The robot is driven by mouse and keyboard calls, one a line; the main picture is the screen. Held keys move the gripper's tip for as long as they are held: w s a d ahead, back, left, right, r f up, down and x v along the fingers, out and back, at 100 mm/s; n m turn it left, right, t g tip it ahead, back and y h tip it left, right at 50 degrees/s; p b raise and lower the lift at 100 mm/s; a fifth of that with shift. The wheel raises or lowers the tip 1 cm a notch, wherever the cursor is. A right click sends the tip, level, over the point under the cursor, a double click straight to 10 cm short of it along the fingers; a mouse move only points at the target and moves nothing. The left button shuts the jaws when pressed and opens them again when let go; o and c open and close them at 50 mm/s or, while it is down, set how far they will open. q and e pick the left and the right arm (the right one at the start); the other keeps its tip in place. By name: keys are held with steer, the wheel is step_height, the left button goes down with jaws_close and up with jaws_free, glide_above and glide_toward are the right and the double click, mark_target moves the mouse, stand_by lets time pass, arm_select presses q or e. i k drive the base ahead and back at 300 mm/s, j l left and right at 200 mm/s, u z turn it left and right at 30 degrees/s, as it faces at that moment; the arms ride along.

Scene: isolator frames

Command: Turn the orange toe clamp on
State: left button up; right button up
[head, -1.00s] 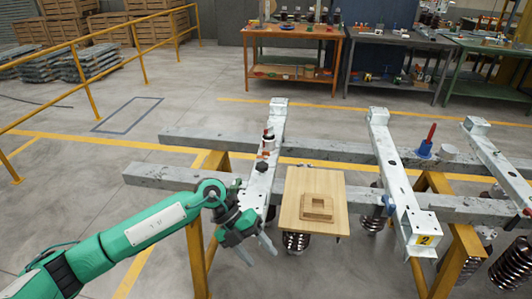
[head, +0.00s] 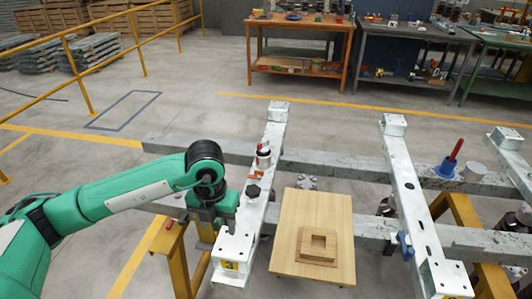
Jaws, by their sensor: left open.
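A small orange part (head: 256,174), which looks like the orange toe clamp, is on the left white cross beam (head: 270,150). It sits at the foot of a white and dark cylinder (head: 264,156); its handle is too small to make out. My left gripper (head: 227,228) is open and points down beside the near end of the same beam, nearer to me than the orange part and apart from it. Its fingers are partly hidden by the wrist. My right gripper is not in view.
A wooden board (head: 318,215) with a stepped wooden block (head: 318,245) lies right of the beam. A blue clamp with a red handle (head: 449,165) stands on the long rail at right. A blue clamp (head: 404,245) is on the middle cross beam. A yellow support (head: 168,250) stands left.

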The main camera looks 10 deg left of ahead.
mark_target(258, 175)
steer(key=i, duration=1.2)
